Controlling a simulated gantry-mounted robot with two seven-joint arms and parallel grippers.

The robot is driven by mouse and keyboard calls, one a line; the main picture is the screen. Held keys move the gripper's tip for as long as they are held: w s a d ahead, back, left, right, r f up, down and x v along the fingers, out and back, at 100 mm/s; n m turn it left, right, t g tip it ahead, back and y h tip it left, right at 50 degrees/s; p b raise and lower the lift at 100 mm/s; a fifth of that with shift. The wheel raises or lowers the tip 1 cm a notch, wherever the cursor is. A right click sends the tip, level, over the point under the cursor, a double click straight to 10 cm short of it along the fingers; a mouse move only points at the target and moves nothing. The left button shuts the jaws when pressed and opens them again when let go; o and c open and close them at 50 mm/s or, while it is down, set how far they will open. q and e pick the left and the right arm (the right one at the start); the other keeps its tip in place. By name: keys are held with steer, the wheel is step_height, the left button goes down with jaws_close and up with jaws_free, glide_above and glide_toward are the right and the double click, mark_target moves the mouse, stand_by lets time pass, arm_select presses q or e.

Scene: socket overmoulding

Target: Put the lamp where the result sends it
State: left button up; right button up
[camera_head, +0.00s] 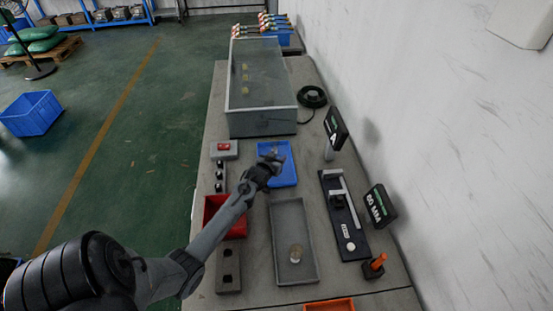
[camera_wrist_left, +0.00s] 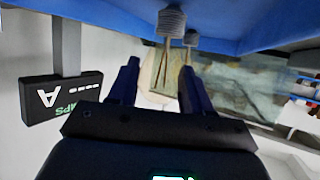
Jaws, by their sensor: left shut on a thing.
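My left gripper (camera_head: 272,160) is over the blue tray (camera_head: 289,178) in the head view. In the left wrist view its two fingers (camera_wrist_left: 160,88) are shut on a lamp with clear glass and a grey ribbed base (camera_wrist_left: 172,21). The base points to the blue tray surface (camera_wrist_left: 90,18); I cannot tell whether it touches. A second ribbed base (camera_wrist_left: 190,37) shows just behind it. A dark display reading "A" (camera_head: 335,130) stands to the right of the tray; it also shows upside down in the wrist view (camera_wrist_left: 62,97). My right gripper is not in view.
A grey tray (camera_head: 279,219) with a small round item (camera_head: 296,253) lies nearer, beside a red bin (camera_head: 211,205). A black fixture (camera_head: 356,241) and a "60 MM" display (camera_head: 381,205) stand right. A large grey clear-sided box (camera_head: 262,122) stands behind the blue tray.

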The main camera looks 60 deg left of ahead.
arm_select(q)
steer(key=o, duration=1)
steer(key=shift+f, duration=0.1)
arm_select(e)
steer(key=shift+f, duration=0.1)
arm_select(q)
steer(key=shift+r, duration=0.2)
steer(key=p+v, duration=0.2)
steer(key=v, duration=1)
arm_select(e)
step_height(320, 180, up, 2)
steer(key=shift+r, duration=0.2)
